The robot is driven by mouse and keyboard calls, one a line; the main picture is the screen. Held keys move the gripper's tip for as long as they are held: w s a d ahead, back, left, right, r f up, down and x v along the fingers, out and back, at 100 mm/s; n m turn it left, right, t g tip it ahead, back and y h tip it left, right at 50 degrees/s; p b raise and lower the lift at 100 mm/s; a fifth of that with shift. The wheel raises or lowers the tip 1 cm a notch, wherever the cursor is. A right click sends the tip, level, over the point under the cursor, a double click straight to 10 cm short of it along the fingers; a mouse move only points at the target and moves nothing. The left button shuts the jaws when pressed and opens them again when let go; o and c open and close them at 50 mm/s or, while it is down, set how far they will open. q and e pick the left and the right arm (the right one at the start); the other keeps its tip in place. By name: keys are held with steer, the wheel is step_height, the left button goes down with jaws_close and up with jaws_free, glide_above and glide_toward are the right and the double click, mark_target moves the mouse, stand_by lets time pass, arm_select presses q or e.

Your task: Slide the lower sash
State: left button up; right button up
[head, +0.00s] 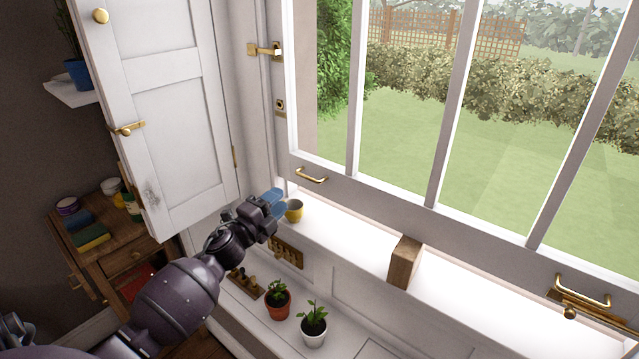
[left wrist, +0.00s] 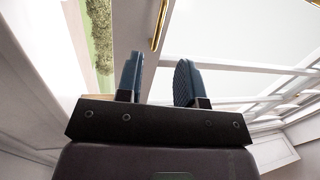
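The lower sash (head: 440,222) is a white framed window with glazing bars. It stands raised, with a gap between its bottom rail and the sill. Two brass handles are on its bottom rail, a left handle (head: 311,175) and a right handle (head: 582,293). A wooden block (head: 405,262) stands upright under the rail; I cannot tell whether it touches. My left gripper (head: 274,200) is below and left of the left handle, apart from it. Its blue fingers are apart and empty in the left wrist view (left wrist: 158,85), with a brass handle (left wrist: 158,25) beyond them. My right gripper is out of view.
A yellow cup (head: 294,211) stands on the sill close to my left gripper. Two potted plants, one in a terracotta pot (head: 278,304) and one in a white pot (head: 313,334), stand on the ledge below. An open white shutter (head: 165,110) and a wooden cabinet (head: 105,262) are at left.

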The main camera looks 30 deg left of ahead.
mark_target(307, 178)
arm_select(q)
steer(key=shift+m, duration=0.5)
steer(key=w, duration=0.3)
steer(key=w+r, duration=0.1)
steer(key=w, duration=0.3)
steer(key=w+d+r, duration=0.1)
steer(key=w, duration=0.2)
steer(key=shift+w+d+b, duration=0.1)
steer(key=shift+w+b, duration=0.2)
steer(key=shift+b, duration=0.1)
steer(key=shift+h, duration=0.4)
steer(key=shift+c, duration=0.2)
